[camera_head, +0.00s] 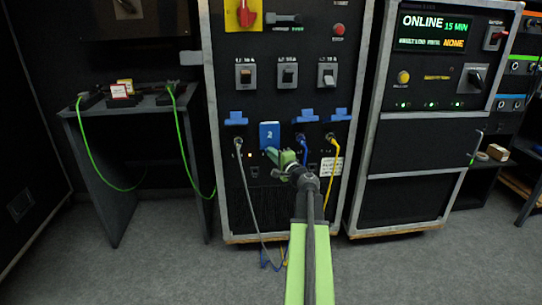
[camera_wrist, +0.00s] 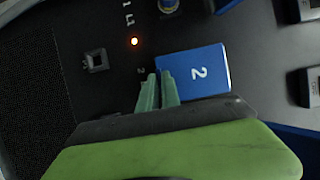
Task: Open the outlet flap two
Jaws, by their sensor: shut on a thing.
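Outlet flap two (camera_head: 269,134) is a blue plate with a white "2" on the middle cabinet's front, in the outlet row. It hangs over its outlet, which is hidden behind it. My gripper (camera_head: 271,153) reaches it from below right, with its fingers at the flap's lower edge. In the wrist view the flap (camera_wrist: 205,72) lies turned sideways, and the pale green fingertips of my gripper (camera_wrist: 158,86) are close together at its edge, shut on it. Whether the flap is tilted slightly outward is hard to tell.
Neighbouring outlets have raised blue flaps (camera_head: 307,116). A grey cable (camera_head: 246,185), a blue cable (camera_head: 304,150) and a yellow cable (camera_head: 333,158) are plugged in beside flap two. A table with green cables (camera_head: 183,140) stands left. Floor in front is mostly clear.

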